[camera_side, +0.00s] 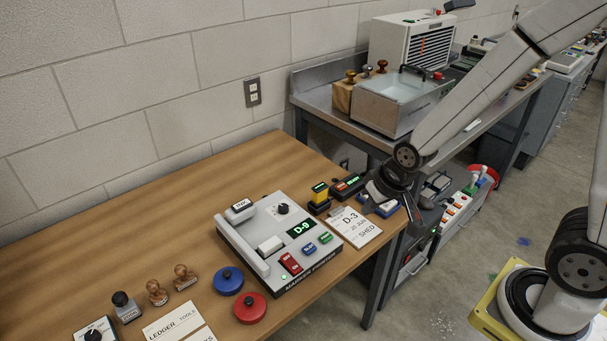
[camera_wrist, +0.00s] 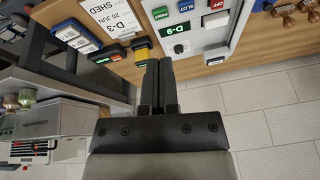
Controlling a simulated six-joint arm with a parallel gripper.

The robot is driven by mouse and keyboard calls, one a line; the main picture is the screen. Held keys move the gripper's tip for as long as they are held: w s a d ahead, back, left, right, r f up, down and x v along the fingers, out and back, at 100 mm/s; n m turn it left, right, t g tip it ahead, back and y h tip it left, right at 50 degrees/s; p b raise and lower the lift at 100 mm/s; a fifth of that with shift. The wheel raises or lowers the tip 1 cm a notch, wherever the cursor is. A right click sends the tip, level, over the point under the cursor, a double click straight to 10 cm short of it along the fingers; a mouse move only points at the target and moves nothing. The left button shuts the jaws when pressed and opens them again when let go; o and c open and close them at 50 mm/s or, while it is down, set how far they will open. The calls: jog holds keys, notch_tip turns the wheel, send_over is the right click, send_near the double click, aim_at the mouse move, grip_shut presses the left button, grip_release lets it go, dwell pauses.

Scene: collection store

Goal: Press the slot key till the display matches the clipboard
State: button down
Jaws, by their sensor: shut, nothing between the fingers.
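The marker machine (camera_side: 262,232) stands on the wooden desk, and its green-lit display (camera_side: 301,228) reads D-9. The display also shows in the wrist view (camera_wrist: 180,30). The blue slot key (camera_side: 309,248) sits between a red switch (camera_side: 290,262) and a green key (camera_side: 326,237); in the wrist view the slot key (camera_wrist: 185,5) is at the top edge. The clipboard (camera_side: 355,227) lies right of the machine and reads D-3, 20 JUN, SHED; it also shows in the wrist view (camera_wrist: 110,15). My gripper (camera_wrist: 159,62) is shut and empty, beyond the clipboard, apart from the keys.
Blue and red round tins (camera_side: 229,281) and wooden-handled stamps (camera_side: 185,276) lie left of the machine. A metal bench (camera_side: 320,95) with a clear-lidded box (camera_side: 400,98) stands behind. The desk's back left is clear.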

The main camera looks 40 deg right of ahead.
aim_at(305, 246)
jog(key=w+a+f+m+t, duration=0.2)
jog(key=w+f+m, duration=0.1)
jog(key=w, duration=0.3)
jog(key=w+a+f+m+t, duration=0.2)
jog(key=w+a+f+t, duration=0.1)
jog(key=w+f, duration=0.1)
jog(key=shift+w+a+f+m+y, duration=0.15)
jog(key=shift+w+f+m+y, duration=0.2)
jog(key=shift+w, duration=0.5)
jog(key=shift+f, duration=0.15)
jog(key=shift+f, duration=4.2)
jog(key=shift+f, duration=0.9)
jog(key=shift+r, duration=0.9)
